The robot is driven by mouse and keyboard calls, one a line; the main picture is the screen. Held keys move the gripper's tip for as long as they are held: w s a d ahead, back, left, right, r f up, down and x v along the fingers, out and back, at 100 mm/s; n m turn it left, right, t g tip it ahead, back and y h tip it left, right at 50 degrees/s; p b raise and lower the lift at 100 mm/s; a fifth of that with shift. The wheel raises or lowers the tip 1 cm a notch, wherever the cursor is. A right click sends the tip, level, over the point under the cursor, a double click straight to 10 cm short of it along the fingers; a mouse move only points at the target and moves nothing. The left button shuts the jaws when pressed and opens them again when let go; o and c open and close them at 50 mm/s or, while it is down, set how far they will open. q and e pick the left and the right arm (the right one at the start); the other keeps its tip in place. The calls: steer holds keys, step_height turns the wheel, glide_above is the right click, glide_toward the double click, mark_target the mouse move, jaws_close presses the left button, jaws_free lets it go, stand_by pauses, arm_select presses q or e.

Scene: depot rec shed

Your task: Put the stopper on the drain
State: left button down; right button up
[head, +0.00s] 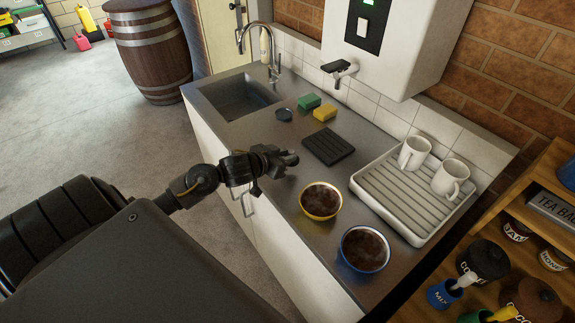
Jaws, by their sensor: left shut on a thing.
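My left gripper (284,162) is above the front part of the steel counter, left of the black ribbed mat. It is shut on a small dark thing that blends with the fingers, and I cannot tell whether this is the stopper. The sink (236,97) is a sunken steel basin at the far left of the counter. Its drain cannot be made out. My right gripper is not in view.
A tap (272,66) stands behind the sink. Green (309,101) and yellow (325,112) sponges, the black mat (328,146), yellow (320,201) and blue (364,249) bowls and a white rack (405,232) with two mugs occupy the counter. A heater (405,45) hangs above.

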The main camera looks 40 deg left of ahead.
arm_select(q)
steer(key=shift+w+f, duration=0.3)
steer(key=shift+f, duration=0.1)
steer(key=shift+w+f, duration=0.2)
steer(key=shift+f, duration=1.55)
steer(key=shift+f, duration=0.1)
steer(key=c, duration=1.2)
jaws_free()
steer(key=shift+c, duration=0.2)
